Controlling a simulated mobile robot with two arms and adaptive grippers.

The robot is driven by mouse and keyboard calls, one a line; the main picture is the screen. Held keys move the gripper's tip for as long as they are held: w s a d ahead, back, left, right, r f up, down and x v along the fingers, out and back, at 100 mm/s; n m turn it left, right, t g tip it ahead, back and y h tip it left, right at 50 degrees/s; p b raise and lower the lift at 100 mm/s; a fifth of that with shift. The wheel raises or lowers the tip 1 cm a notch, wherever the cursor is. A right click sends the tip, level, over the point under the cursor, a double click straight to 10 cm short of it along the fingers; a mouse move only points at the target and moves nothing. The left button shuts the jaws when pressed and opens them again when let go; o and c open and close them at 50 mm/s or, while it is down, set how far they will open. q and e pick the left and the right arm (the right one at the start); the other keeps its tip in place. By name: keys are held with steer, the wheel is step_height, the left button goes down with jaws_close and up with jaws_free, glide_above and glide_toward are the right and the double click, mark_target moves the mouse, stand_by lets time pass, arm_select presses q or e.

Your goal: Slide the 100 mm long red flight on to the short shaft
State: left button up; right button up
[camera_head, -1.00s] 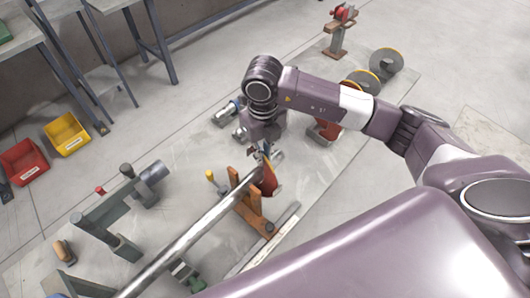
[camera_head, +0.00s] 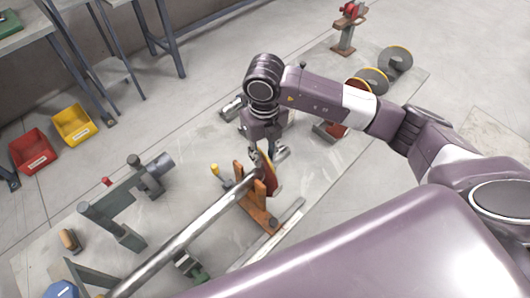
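A red flight with a yellow edge (camera_head: 270,181) stands roughly upright at the far end of a silver shaft (camera_head: 190,231). The shaft runs from the lower left up to an orange support (camera_head: 258,211). My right gripper (camera_head: 262,154) points down right above the flight, at its upper edge. Its fingertips are small and partly covered, so I cannot tell whether they are closed on the flight. I cannot tell either whether the flight is around the shaft or just beside its end. My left gripper is not in view.
Other flights (camera_head: 396,59) stand at the upper right, near a post with a red top (camera_head: 345,28). A grey-green stand (camera_head: 120,205) is left of the shaft. Red (camera_head: 33,150) and yellow (camera_head: 73,122) bins lie at the left. Open floor shows at the top.

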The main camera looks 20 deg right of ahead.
steer(key=shift+f, duration=0.1)
step_height(320, 180, up, 12)
stand_by(0.6)
steer(key=shift+s, duration=0.1)
stand_by(0.4)
